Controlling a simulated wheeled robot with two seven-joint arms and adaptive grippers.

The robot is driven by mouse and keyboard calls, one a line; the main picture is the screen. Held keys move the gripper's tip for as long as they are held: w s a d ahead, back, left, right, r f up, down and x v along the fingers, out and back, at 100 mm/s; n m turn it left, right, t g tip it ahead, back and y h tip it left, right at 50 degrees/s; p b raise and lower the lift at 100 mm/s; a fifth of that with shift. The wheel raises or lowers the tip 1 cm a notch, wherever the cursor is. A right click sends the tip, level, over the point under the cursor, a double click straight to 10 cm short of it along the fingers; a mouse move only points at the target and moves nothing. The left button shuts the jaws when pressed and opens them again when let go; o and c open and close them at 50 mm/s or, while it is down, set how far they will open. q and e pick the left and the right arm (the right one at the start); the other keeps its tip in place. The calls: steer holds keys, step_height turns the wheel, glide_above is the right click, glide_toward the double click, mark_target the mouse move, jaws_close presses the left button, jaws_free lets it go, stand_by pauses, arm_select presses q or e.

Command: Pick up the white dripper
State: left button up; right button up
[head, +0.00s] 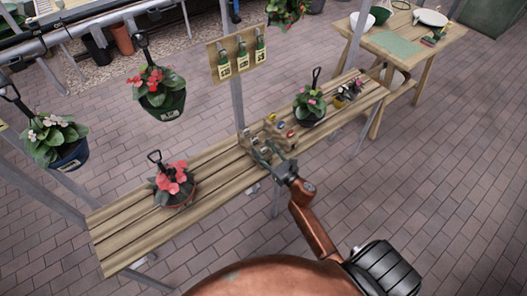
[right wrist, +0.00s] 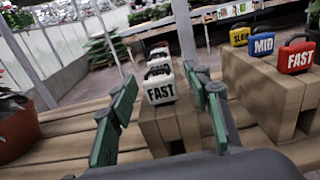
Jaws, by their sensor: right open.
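A white dripper (right wrist: 160,92) marked FAST stands upright on a wooden block (right wrist: 168,125) in the right wrist view. More white drippers (right wrist: 158,54) stand in a row behind it. My right gripper (head: 265,152) is at the bench in the head view. In the right wrist view its green-padded fingers (right wrist: 170,98) are open, one on each side of the front white dripper. I cannot tell whether they touch it. In the head view the white drippers are too small and covered to make out clearly. My left gripper is not in view.
A second block (right wrist: 262,85) to the right holds a yellow (right wrist: 239,35), a blue (right wrist: 263,44) and a red dripper (right wrist: 297,56). A potted plant (right wrist: 15,125) stands close on the left. The slatted bench (head: 125,228) has free room near its left end.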

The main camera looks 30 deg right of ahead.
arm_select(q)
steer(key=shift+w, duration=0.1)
arm_select(e)
steer(key=c, duration=0.9)
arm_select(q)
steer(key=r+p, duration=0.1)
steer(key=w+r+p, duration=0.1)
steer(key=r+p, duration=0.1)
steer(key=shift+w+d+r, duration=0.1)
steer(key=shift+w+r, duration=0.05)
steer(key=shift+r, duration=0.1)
arm_select(e)
step_height(320, 180, up, 10)
